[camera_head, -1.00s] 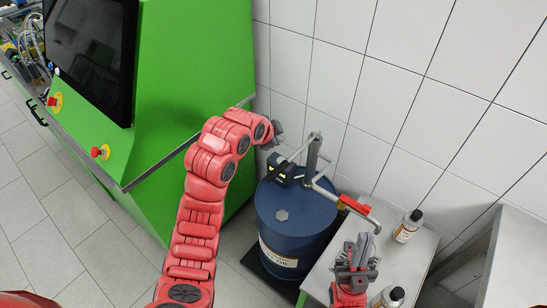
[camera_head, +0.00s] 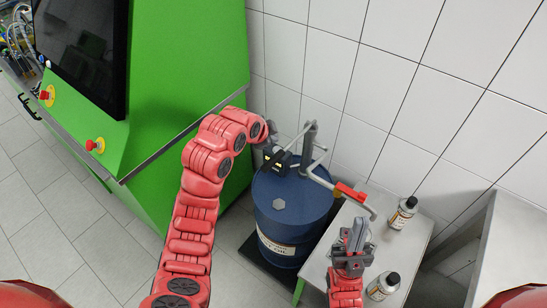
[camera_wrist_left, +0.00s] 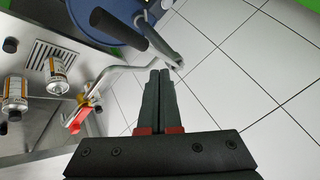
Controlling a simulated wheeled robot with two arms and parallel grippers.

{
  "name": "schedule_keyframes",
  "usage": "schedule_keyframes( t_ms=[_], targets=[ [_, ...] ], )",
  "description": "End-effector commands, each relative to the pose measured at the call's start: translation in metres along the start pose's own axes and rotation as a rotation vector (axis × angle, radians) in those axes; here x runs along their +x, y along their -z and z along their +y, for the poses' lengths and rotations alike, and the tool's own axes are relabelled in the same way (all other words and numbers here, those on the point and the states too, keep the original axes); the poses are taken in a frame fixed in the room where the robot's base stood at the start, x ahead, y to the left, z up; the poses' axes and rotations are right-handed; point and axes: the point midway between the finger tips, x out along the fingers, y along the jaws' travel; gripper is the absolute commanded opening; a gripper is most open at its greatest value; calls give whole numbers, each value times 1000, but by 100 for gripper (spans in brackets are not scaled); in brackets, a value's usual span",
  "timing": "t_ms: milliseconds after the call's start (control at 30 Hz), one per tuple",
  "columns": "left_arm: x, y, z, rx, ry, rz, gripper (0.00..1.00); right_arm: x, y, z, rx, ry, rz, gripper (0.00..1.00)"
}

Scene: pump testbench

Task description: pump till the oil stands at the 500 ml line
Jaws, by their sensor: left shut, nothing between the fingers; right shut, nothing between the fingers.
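The blue oil drum (camera_head: 290,212) stands by the tiled wall with a grey pump (camera_head: 308,138) on top. A pipe runs from it to a red nozzle (camera_head: 350,191) over the table; this red part also shows in the left wrist view (camera_wrist_left: 74,121). A black-gripped pump handle (camera_wrist_left: 120,29) shows in the left wrist view. My left gripper (camera_head: 273,128) is shut and empty, beside the pump; its fingertips (camera_wrist_left: 160,74) lie close to the pipe. My right gripper (camera_head: 358,230) is shut and empty above the table. No oil level or 500 ml line is readable.
Two labelled bottles (camera_head: 403,213) (camera_head: 382,286) stand on the grey table (camera_head: 398,244). A drain grate (camera_wrist_left: 50,55) is set in its top. The green machine (camera_head: 190,80) is at left. A metal bench edge (camera_head: 495,250) is at right.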

Motion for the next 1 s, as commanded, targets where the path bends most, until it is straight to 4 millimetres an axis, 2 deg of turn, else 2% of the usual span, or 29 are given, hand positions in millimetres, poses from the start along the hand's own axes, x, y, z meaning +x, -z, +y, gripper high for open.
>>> schedule_keyframes(
  t_ms=[167, 200, 333, 1000],
  targets=[
    [19, -15, 14, -1, -2, -3, 0, -1, 0, 0, 0, 0, 0, 0],
    [27, -20, 19, -1, -1, -2, 0, -10, -2, 0, 0, 0, 0, 0],
    [35, -25, 25, 0, -1, 0, 0, -18, -3, -1, 0, 0, 0, 0],
    [36, -26, 26, 0, 2, 1, 0, -19, -3, -1, 0, 0, 0, 0]
  ],
)
